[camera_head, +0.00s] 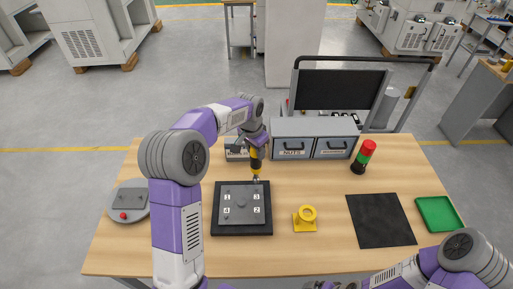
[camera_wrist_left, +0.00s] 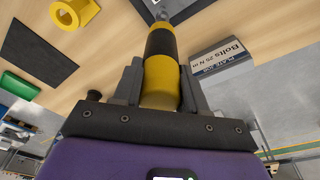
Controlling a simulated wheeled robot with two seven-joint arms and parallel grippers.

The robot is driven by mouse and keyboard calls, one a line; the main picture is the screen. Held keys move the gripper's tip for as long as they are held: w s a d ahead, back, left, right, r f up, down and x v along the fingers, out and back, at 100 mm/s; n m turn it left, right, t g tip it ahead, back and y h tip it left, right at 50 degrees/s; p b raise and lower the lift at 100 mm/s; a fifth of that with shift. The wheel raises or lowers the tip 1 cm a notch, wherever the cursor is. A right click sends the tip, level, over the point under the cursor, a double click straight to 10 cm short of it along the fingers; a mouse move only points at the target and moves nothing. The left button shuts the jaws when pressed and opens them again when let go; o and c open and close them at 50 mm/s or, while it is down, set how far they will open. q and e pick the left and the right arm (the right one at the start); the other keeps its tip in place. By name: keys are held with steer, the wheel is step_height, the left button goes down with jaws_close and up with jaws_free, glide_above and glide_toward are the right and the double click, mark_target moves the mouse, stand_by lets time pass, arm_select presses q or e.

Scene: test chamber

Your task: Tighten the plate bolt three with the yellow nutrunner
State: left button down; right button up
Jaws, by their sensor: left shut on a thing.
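My left gripper (camera_head: 256,150) is shut on the yellow nutrunner (camera_head: 256,165), a yellow tool with a black band. In the left wrist view the nutrunner (camera_wrist_left: 160,85) sits between both fingers. It points down, with its tip near the far right corner of the grey plate (camera_head: 241,203). I cannot tell whether the tip touches anything. The plate lies on a black base (camera_head: 242,232) and carries labels 1, 3, 4 and 2. Label 3 (camera_head: 256,197) is at the far right, just nearer than the tip. My right arm enters at lower right; its gripper is not clearly visible.
A yellow ring stand (camera_head: 305,218) stands right of the plate. Behind are grey drawers (camera_head: 314,127) and a red-green signal light (camera_head: 364,157). A black mat (camera_head: 380,220) and green tray (camera_head: 439,214) lie right. A grey disc fixture with a red button (camera_head: 130,203) stands left.

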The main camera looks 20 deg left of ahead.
mark_target(256, 162)
arm_select(q)
steer(key=f, duration=0.1)
steer(key=f+b, duration=0.1)
steer(key=f, duration=0.1)
steer(key=shift+w+b, duration=0.25)
steer(key=shift+b, duration=0.15)
steer(key=shift+s+f+b, duration=0.1)
steer(key=shift+f+b, duration=0.4)
steer(key=shift+f, duration=0.5)
steer(key=shift+f+b, duration=0.5)
stand_by(0.6)
steer(key=shift+s+f, duration=0.1)
steer(key=shift+f, duration=0.35)
stand_by(1.9)
steer(key=shift+r, duration=0.1)
